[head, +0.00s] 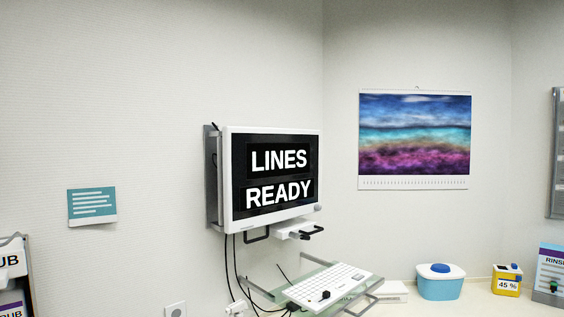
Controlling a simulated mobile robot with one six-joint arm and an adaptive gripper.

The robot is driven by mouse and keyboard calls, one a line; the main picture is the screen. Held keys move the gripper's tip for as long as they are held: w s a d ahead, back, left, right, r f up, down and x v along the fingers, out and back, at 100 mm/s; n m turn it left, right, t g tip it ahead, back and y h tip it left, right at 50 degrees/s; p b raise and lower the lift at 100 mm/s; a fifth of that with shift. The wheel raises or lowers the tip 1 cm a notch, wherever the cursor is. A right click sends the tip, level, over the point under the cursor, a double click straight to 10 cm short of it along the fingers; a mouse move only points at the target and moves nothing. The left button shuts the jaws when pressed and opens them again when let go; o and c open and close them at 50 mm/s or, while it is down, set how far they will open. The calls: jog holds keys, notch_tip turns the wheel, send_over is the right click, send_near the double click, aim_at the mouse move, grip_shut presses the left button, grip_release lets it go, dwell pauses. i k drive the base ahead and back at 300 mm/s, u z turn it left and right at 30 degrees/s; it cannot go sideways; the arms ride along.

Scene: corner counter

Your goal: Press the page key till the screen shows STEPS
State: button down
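A white-framed screen (271,176) is mounted on the left wall and shows the words LINES and READY in white on black. A white keyboard (340,285) rests on a glass shelf below it, slightly right. A small black piece (325,295) stands out on the keyboard near its front edge. A small grey knob (317,207) sits at the lower right corner of the screen frame. I cannot tell which of these, if any, is the page key; no label is legible. My gripper is not in this view.
Dark cables (240,270) hang below the screen. A bracket with black handles (300,230) juts out under it.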

aim_at(343, 287)
jog(key=u, duration=0.15)
jog(key=k, duration=0.55)
jog(key=z, duration=1.35)
jog(key=i, duration=1.6)
